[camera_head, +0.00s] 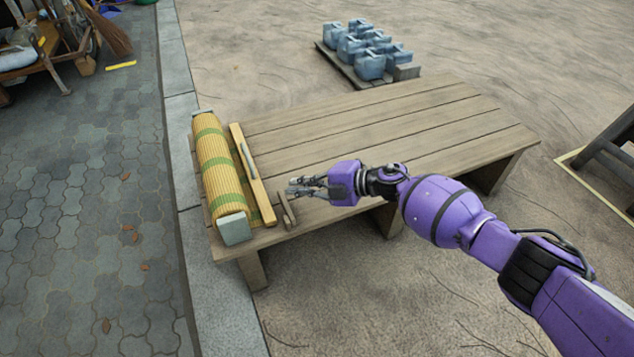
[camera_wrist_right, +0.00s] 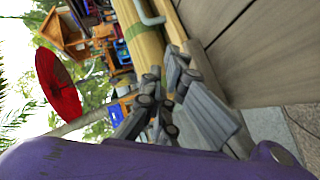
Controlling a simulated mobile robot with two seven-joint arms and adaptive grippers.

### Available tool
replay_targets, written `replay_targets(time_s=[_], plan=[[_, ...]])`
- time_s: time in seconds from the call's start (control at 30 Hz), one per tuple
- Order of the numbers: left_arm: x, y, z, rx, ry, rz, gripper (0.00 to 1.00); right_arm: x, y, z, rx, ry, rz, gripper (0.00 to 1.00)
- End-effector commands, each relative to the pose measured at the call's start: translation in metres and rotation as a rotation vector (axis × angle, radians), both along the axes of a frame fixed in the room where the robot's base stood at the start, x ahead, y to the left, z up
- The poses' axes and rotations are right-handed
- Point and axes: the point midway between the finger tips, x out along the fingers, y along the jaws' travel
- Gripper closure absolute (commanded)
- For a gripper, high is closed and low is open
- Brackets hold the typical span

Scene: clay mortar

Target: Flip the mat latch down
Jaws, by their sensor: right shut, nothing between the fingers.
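The rolled mat (camera_head: 217,165), yellow with green bands, lies along the left end of the wooden bench. A pale wooden bar (camera_head: 256,180) with a grey metal handle (camera_head: 248,160) runs beside it. A small brown wooden piece, seemingly the latch (camera_head: 287,209), stands near the bar's front end. It looks raised at an angle. My right gripper (camera_head: 291,187) is shut and empty, just above and beside this piece; I cannot tell whether they touch. My left gripper is not in view.
A stone kerb (camera_head: 190,200) runs along the left. A dark wooden frame (camera_head: 610,150) stands at far right.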

Motion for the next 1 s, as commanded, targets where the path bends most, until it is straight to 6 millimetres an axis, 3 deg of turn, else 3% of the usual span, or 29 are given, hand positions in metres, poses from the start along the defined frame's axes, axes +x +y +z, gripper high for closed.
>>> replay_targets(time_s=[0.1, 0.3, 1.0], plan=[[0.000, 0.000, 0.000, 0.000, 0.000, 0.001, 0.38, -0.010, -0.023, 0.009, -0.001, 0.000, 0.001, 1.00], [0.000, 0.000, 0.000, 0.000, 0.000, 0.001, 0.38, -0.020, -0.046, 0.018, 0.000, 0.001, 0.000, 1.00], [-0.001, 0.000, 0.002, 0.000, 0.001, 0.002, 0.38, -0.025, -0.050, 0.022, 0.006, 0.004, -0.001, 1.00]])
